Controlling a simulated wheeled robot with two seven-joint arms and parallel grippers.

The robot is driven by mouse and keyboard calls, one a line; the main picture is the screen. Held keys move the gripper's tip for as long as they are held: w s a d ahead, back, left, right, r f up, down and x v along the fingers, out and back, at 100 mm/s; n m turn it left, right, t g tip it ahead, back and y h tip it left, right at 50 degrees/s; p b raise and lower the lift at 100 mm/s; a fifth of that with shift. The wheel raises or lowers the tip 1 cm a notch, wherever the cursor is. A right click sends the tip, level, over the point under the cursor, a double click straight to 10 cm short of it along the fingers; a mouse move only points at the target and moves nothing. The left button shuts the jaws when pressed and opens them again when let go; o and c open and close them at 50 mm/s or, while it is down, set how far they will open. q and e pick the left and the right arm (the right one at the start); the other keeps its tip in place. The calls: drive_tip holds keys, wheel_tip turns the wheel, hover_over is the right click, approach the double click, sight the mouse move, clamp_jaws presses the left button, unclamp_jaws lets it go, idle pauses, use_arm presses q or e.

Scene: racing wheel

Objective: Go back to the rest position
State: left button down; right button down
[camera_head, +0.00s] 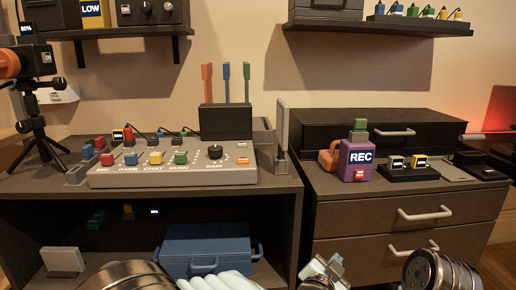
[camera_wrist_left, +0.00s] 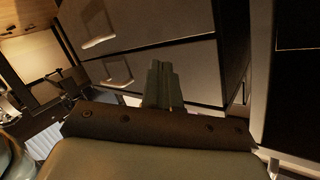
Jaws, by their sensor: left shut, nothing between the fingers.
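My left gripper (camera_head: 325,268) shows at the bottom edge of the head view, in front of the drawer cabinet and partly cut off by the frame. In the left wrist view its fingers (camera_wrist_left: 162,84) are together and hold nothing, with dark drawer fronts behind them. My right gripper is not in view; only a round metal part of my own body shows at the bottom right of the head view.
The drawer cabinet (camera_head: 380,220) has grey handles (camera_head: 424,213) facing me. To its left, an open shelf holds a blue case (camera_head: 205,248). A control panel (camera_head: 172,165), a tripod camera (camera_head: 35,110) and a purple REC block (camera_head: 357,160) stand on top.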

use_arm(q)
drive_tip(key=a+f+n+g+y+p, duration=0.35)
drive_tip(key=a+f+n+g, duration=0.2)
drive_tip(key=a+f, duration=1.4)
drive_tip(key=s+a+f+n+g, duration=0.3)
drive_tip(key=s+a+f+n, duration=0.1)
drive_tip(key=s, duration=0.6)
drive_tip(key=s+a+f+n+g+p, duration=0.1)
drive_tip(key=s+a+f+n+g, duration=0.2)
drive_tip(key=s+a+f, duration=0.3)
drive_tip(key=s+f+n, duration=0.1)
drive_tip(key=s+f, duration=0.2)
drive_tip(key=s, duration=0.1)
drive_tip(key=shift+g+p, duration=0.3)
drive_tip(key=shift+g, duration=0.05)
drive_tip(key=shift+y, duration=0.25)
